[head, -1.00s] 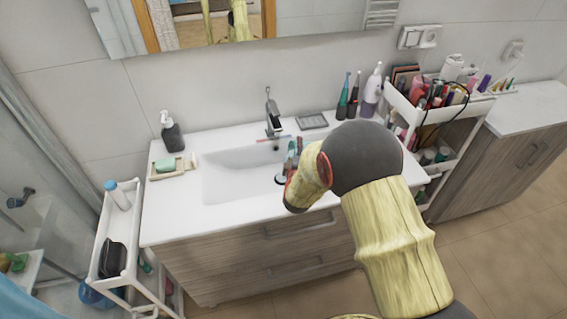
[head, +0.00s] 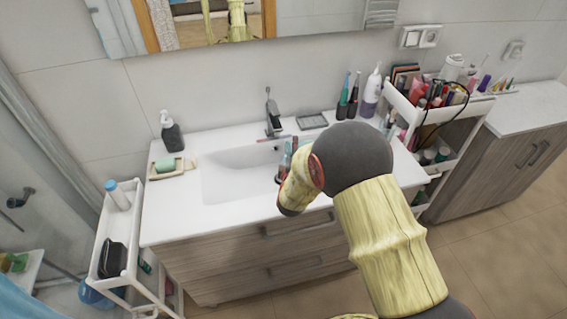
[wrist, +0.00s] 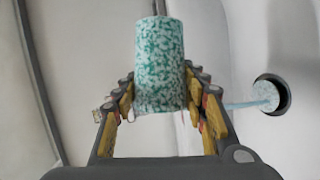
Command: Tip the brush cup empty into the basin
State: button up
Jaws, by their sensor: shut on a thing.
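The brush cup (wrist: 160,62), speckled teal and white, sits between the two fingers of my gripper (wrist: 160,100) in the wrist view. The fingers are shut on its sides. It looks close to upright in that picture, but I cannot tell which way its mouth faces or whether brushes are inside. The white basin (wrist: 225,45) fills the background there. In the head view the basin (head: 225,178) lies in the counter, and my wrist hides most of my gripper and the cup over its right part.
A dark-rimmed drain (wrist: 272,95) shows with a pale blue speckled patch and streak, unclear whether object or reflection. The faucet (head: 272,118) stands behind the basin. Soap dispenser (head: 171,133) and soap dish (head: 166,168) are left; bottles (head: 371,92) and a full cart (head: 440,105) are right.

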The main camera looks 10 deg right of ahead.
jog(key=shift+a+r+n+t+h, duration=0.2)
jog(key=shift+a+n+t+h, duration=0.15)
jog(key=shift+n, duration=0.55)
